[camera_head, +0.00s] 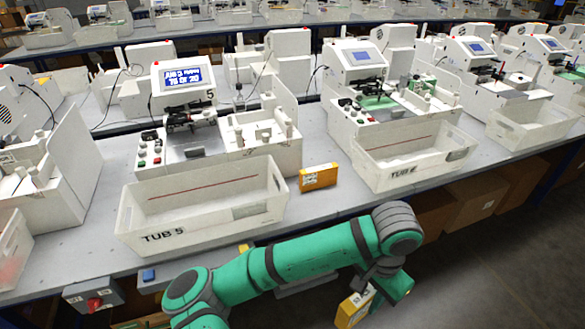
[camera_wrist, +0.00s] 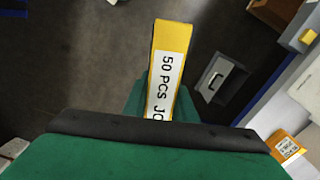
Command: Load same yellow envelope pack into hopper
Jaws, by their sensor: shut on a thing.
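A yellow envelope pack (camera_head: 352,309) with a white label is held by my gripper (camera_head: 368,293), low in front of the table at the lower right of the head view. The fingers are mostly hidden behind my green wrist. Another yellow-orange pack (camera_head: 319,177) lies on the table between tub 5 (camera_head: 130,222) and tub 6 (camera_head: 372,178). The plotter with the lit screen marked 5 (camera_head: 183,78) stands behind tub 5, with its white hopper area (camera_head: 262,133) on its right.
Several similar plotters (camera_head: 362,60) stand in rows on grey tables. Cardboard boxes (camera_head: 470,198) sit under the table at the right. A grey box with a red switch (camera_head: 95,296) hangs at the table's front edge. The dark floor at lower right is open.

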